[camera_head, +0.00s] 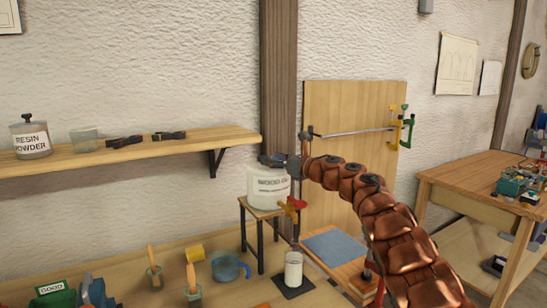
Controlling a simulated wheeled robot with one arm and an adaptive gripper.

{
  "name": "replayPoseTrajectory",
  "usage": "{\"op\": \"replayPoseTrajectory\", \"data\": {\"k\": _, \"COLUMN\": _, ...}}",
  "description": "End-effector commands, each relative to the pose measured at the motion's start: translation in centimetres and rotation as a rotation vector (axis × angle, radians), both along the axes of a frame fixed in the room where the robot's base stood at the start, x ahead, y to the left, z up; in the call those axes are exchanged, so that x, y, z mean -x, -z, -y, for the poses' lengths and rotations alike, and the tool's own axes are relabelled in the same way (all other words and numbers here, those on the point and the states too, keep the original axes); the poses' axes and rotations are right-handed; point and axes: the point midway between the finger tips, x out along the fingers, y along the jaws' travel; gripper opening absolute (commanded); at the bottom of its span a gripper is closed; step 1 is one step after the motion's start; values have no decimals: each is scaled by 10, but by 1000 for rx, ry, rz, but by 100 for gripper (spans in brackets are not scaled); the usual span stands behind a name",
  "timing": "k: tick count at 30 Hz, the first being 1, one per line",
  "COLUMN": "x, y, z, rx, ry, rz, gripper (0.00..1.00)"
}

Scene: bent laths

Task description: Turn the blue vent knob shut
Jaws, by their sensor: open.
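A white jug lettered "WOOD GL…" (267,188) stands upright on a small wooden stool (262,212). A red-handled tap (297,203) with a brass-coloured body sticks out low on its right side. My copper arm reaches in from the lower right. My gripper (281,160) is at the top right of the jug, small and dark in the picture, open. A dark, bluish shape sits on the jug's top beside it. I cannot tell the blue vent knob apart from the gripper there, nor whether they touch. A white container (293,268) stands below the tap on a dark mat.
A wooden shelf (120,152) on the left wall holds a resin powder jar (30,138) and a glass. The bench (130,258) below holds brushes, a blue jug (228,266) and a yellow cup. An upright wooden board stands behind my arm; another workbench is at right.

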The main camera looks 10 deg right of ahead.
Motion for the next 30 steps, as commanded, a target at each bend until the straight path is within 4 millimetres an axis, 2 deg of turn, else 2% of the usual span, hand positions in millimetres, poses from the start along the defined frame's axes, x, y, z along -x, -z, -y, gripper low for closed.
{"op": "replayPoseTrajectory", "data": {"k": 10, "x": -1, "y": 0, "z": -1, "rx": 1, "ry": 0, "rz": 1, "gripper": 62}}
{"op": "replayPoseTrajectory", "data": {"k": 27, "x": -1, "y": 0, "z": -1, "rx": 1, "ry": -1, "rz": 1, "gripper": 3}}
{"op": "replayPoseTrajectory", "data": {"k": 30, "x": -1, "y": 0, "z": -1, "rx": 1, "ry": 0, "rz": 1, "gripper": 3}}
